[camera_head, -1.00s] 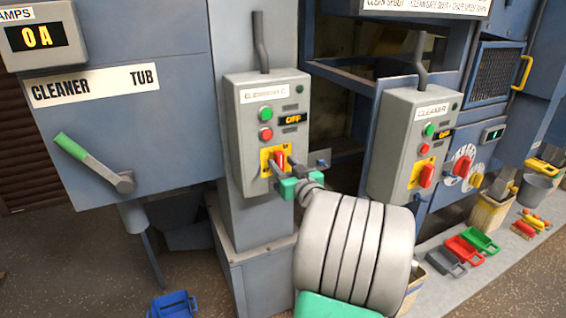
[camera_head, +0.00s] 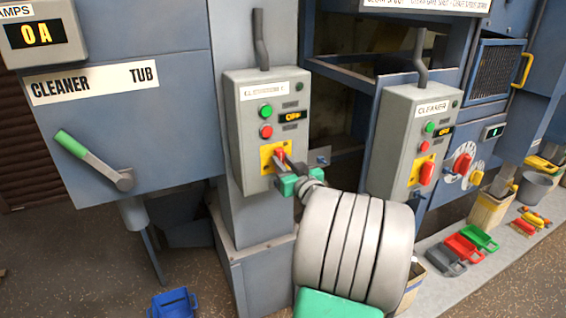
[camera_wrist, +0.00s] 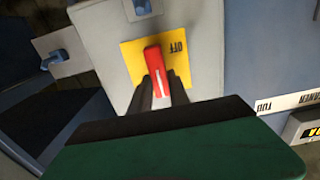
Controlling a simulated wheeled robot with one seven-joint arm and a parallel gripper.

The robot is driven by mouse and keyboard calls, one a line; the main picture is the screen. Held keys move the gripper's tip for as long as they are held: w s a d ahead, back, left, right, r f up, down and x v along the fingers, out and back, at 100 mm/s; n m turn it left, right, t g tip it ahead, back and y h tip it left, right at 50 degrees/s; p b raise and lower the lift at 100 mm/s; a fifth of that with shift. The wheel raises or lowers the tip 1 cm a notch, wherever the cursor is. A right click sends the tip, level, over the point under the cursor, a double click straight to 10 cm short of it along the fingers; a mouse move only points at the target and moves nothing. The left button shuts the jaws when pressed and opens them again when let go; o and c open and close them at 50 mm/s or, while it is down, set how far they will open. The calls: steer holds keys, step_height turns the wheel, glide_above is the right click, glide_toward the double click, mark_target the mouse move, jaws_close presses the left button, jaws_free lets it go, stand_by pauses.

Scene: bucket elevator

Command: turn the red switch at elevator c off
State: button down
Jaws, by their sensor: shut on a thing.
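The red switch (camera_head: 280,155) sits on a yellow plate low on the grey control box (camera_head: 240,130) at the left elevator column. In the wrist view the red switch (camera_wrist: 154,62) stands out from the yellow plate (camera_wrist: 131,52), with an upside-down "OFF" mark beside it. My gripper (camera_head: 284,163) is shut on the switch handle. In the wrist view its two dark fingers (camera_wrist: 158,90) lie one on each side of the handle. The box's small display (camera_head: 291,116) appears to read OFF; its name label is too blurred to read surely.
A second box labelled "CLEANER" (camera_head: 407,140) with its own red switch (camera_head: 426,173) stands close to the right. A cleaner tub lever with a green grip (camera_head: 70,145) is at left. A blue scoop (camera_head: 172,304) lies on the floor.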

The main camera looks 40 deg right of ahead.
steer(key=shift+f+b, duration=0.1)
steer(key=shift+b, duration=0.45)
steer(key=n+b, duration=0.1)
steer(key=b, duration=0.3)
steer(key=f+n+b, duration=0.1)
steer(key=n+b, duration=0.1)
steer(key=b, duration=0.2)
steer(key=shift+a, duration=0.15)
steer(key=n+b, duration=0.5)
steer(key=b, duration=0.3)
steer(key=n+b, duration=0.5)
steer(key=b, duration=0.4)
steer(key=n+b, duration=0.4)
steer(key=b, duration=0.5)
steer(key=shift+w+a+n, duration=0.15)
steer(key=shift+a+n, duration=0.25)
steer(key=c, duration=1.2)
jaws_free()
steer(key=shift+c, duration=0.2)
